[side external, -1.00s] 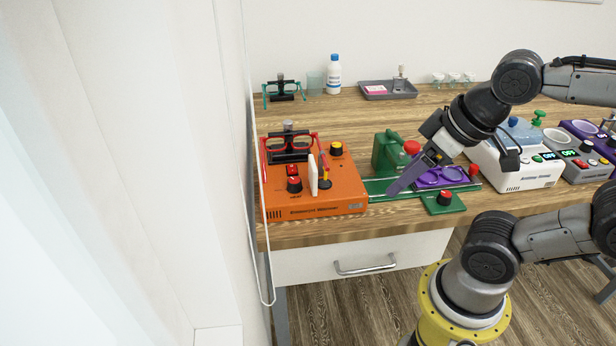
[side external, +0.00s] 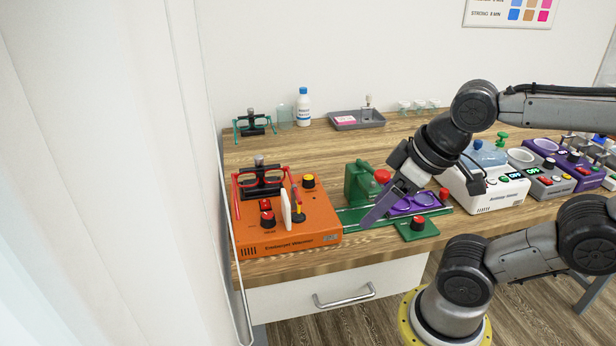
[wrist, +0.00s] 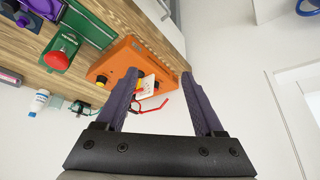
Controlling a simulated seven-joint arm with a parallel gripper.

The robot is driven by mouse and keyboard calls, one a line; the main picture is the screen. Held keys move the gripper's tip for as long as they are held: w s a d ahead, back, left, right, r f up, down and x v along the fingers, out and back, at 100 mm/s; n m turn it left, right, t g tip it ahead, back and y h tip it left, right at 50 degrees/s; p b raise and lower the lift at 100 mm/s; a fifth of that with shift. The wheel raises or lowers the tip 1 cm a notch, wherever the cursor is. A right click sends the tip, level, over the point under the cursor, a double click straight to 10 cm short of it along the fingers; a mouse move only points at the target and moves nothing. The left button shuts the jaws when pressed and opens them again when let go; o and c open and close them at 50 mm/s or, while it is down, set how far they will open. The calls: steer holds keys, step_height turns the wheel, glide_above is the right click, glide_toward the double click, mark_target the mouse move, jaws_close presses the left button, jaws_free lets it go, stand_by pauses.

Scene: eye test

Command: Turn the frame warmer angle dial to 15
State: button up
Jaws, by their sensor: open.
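The frame warmer is an orange box (side external: 318,227) at the left end of the bench; it also shows in the wrist view (wrist: 120,59). I cannot tell which is the angle dial or read a setting. Red glasses frames (side external: 238,196) rest at its back left. My gripper (side external: 368,222) has purple fingers, open and empty, right of the warmer and apart from it. In the wrist view my gripper (wrist: 158,76) points toward the warmer.
A white upright plate (side external: 286,209) stands on the warmer. A white machine (side external: 496,194) stands farther right. A curtain and wall close off the left.

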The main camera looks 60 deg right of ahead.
steer(key=w+d+r+n+g, duration=0.2)
steer(key=w+d+r+n, duration=0.1)
steer(key=w+r, duration=0.65)
steer(key=m+g, duration=0.1)
steer(key=g, duration=0.3)
glide_above(309, 177)
step_height(309, 177, down, 8)
steer(key=f, duration=0.1)
step_height(309, 177, down, 12)
steer(key=shift+f, duration=0.25)
jaws_close()
